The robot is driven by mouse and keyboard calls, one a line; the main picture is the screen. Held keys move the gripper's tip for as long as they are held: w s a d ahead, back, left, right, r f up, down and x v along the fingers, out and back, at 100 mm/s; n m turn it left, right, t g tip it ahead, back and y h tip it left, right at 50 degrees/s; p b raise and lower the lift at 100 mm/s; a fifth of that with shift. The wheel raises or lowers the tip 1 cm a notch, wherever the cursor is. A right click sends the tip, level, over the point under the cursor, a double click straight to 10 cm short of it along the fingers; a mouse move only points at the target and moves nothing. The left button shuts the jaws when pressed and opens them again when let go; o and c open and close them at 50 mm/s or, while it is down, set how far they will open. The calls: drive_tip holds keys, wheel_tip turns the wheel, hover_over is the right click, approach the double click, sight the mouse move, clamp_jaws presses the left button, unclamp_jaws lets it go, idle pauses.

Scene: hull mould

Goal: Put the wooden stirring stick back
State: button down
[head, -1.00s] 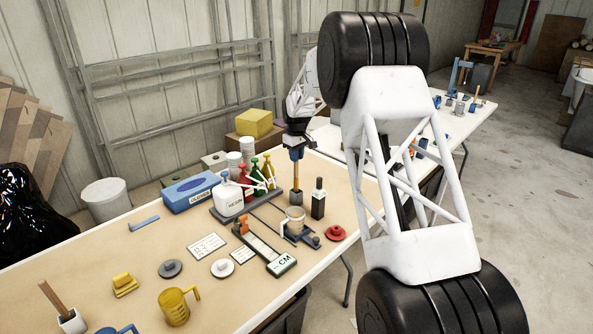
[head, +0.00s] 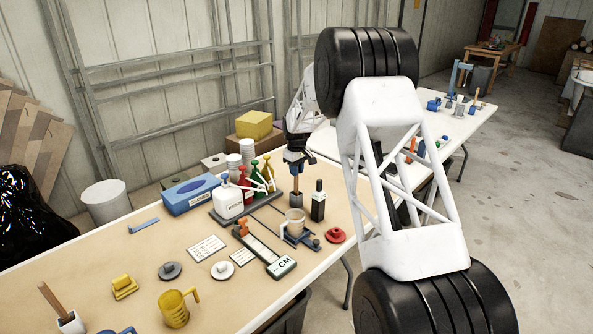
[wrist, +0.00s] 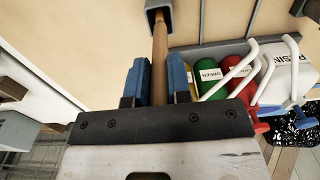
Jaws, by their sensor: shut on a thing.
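The wooden stirring stick (head: 296,184) stands upright at the back of the bench, with its lower end inside a small grey holder (head: 296,200). My gripper (head: 296,168) is above the holder, shut on the upper part of the stick. In the wrist view the two blue fingers (wrist: 158,75) lie on either side of the stick (wrist: 160,45), which runs into the mouth of the grey holder (wrist: 157,4). How deep the stick sits is hidden by the holder walls.
A dark bottle (head: 318,203) stands close right of the holder. Red, green and yellow bottles and a white resin jug (head: 229,201) stand close left. A cup on a blue stand (head: 296,224) is in front. A second stick stands in a pot (head: 70,322) at front left.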

drive_tip(key=shift+f, duration=0.15)
drive_tip(key=c, duration=1.1)
unclamp_jaws()
drive_tip(key=shift+o, duration=0.2)
wheel_tip(320, 180, up, 12)
drive_tip(key=shift+r, duration=0.15)
idle(0.3)
